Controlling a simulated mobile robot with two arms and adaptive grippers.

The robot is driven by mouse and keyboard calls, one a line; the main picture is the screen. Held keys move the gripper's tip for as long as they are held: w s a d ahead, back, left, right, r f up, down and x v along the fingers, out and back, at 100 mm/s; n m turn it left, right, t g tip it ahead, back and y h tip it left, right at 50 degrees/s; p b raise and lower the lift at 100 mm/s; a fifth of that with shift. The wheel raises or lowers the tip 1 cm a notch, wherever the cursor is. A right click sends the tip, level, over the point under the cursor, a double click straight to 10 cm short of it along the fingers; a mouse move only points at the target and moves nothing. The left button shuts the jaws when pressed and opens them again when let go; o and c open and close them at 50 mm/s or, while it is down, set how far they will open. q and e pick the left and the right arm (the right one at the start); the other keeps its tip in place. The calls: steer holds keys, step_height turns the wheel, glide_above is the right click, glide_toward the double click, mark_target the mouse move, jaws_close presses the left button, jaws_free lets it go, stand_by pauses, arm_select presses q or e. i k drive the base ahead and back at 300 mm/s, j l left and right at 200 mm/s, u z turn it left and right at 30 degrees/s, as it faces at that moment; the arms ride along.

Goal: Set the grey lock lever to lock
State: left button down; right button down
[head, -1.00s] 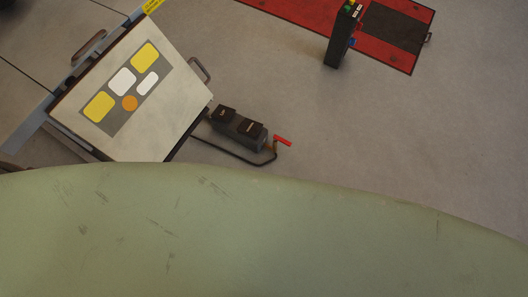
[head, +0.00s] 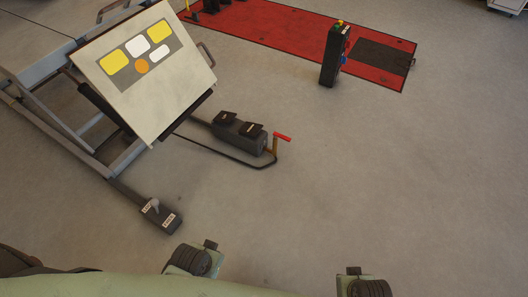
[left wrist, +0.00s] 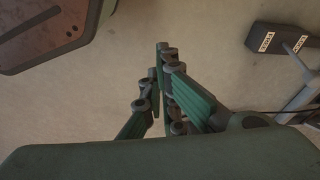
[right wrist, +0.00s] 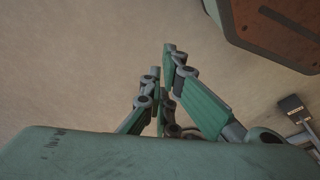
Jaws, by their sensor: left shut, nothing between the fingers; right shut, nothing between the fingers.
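The lock lever box (head: 163,218) is a dark block on the floor at the lower end of the lift frame in the head view. It bears two white labels, too small to read surely. A short grey lever (head: 152,206) stands up from it near the upper left label. The box also shows at the upper right of the left wrist view (left wrist: 282,37). My left gripper (left wrist: 162,50) is shut and empty over bare floor, to the left of the box and apart from it. My right gripper (right wrist: 168,50) is shut and empty over bare floor.
A tilted panel (head: 190,75) with yellow and white patches stands on the lift frame. A pedal unit (head: 239,132) with a red-tipped handle (head: 282,136) lies right of it. A black post (head: 333,58) stands by a red lift (head: 290,30). Floor in the middle and right is clear.

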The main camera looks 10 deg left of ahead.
mark_target(154, 203)
steer(key=u, duration=1.6)
